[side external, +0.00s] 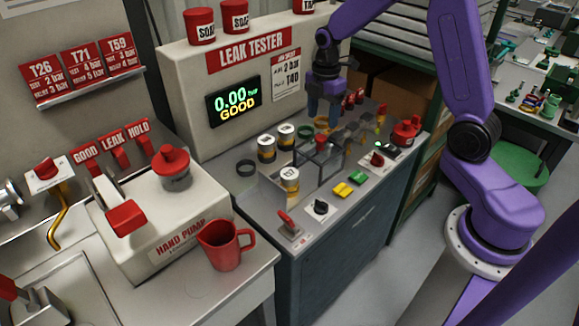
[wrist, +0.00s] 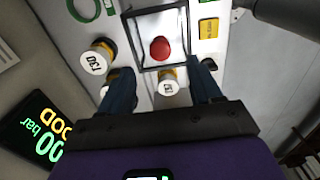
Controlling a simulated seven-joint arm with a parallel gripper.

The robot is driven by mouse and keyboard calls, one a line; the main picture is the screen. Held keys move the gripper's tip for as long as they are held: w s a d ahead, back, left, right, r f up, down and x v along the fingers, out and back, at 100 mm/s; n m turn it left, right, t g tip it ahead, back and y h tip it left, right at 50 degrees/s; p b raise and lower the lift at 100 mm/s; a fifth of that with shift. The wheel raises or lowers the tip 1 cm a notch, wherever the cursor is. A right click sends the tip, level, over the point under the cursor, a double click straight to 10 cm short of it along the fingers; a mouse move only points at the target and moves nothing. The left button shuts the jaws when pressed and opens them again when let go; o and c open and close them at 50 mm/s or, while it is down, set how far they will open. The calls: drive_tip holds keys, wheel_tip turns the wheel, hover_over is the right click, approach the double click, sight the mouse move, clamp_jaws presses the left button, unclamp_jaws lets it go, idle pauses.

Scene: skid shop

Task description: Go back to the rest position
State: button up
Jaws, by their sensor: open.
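My gripper (side external: 322,118) is open, fingers pointing down, above the back of the leak tester's (side external: 180,95) bench top in the side view. In the wrist view the two dark blue fingers of my gripper (wrist: 163,78) are spread apart, with nothing held between them. White-topped canisters lie below: one (wrist: 168,82) appears between the fingers, clear of both as far as I can tell, and another (wrist: 95,60) is to the left. A square dark frame (wrist: 184,20) surrounds a red knob (wrist: 160,48) ahead. The display (side external: 234,101) reads 0.00 bar GOOD.
Canisters (side external: 289,180), yellow buttons (side external: 342,190), green buttons (side external: 357,177) and a red lever (side external: 286,218) occupy the bench. A red jug (side external: 224,245) stands beside the hand pump (side external: 160,215) at left. Red cans (side external: 235,17) sit on top of the tester.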

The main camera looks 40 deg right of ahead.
drive_tip(key=s+a+r+m, duration=0.25)
drive_tip(key=s+a, duration=0.35)
drive_tip(key=s, duration=0.4)
drive_tip(key=s+a+r+m, duration=0.1)
drive_tip(key=s+a+r, duration=0.3)
drive_tip(key=s+a, duration=0.5)
drive_tip(key=s+d+m, duration=0.2)
drive_tip(key=s+d, duration=0.1)
drive_tip(key=s, duration=0.8)
drive_tip(key=shift+s+d, duration=0.25)
drive_tip(key=shift+d, duration=0.1)
drive_tip(key=shift+c, duration=0.3)
idle(0.8)
